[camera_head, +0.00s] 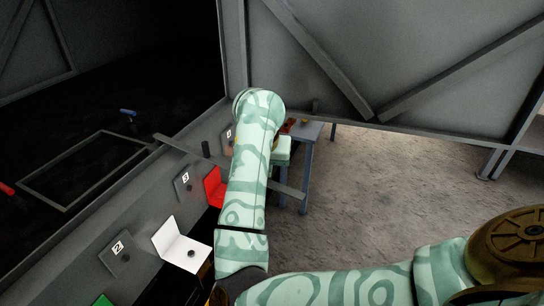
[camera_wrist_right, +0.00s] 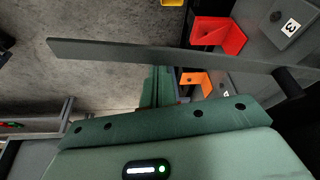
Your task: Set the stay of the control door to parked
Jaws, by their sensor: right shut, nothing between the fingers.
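A long flat grey bar, which looks like the stay (camera_head: 178,146), runs from the panel wall out past my right arm in the head view. It crosses the right wrist view (camera_wrist_right: 170,56) too, with a black cylindrical knob (camera_wrist_right: 288,83) near its right end. My right gripper (camera_wrist_right: 158,72) shows as dark green fingers, shut and empty. Their tips are close to the bar's lower edge in the wrist view; I cannot tell whether they touch. In the head view my right arm hides them. A large grey braced panel (camera_head: 400,60), likely the door, stands at the back. My left gripper is out of view.
Along the wall sit a red bracket (camera_head: 213,187) by plate 3 and a white bracket (camera_head: 180,247) by plate 2. An orange bracket (camera_wrist_right: 195,82) shows in the wrist view. A grey table (camera_head: 306,132) stands behind my arm. The floor at right is open.

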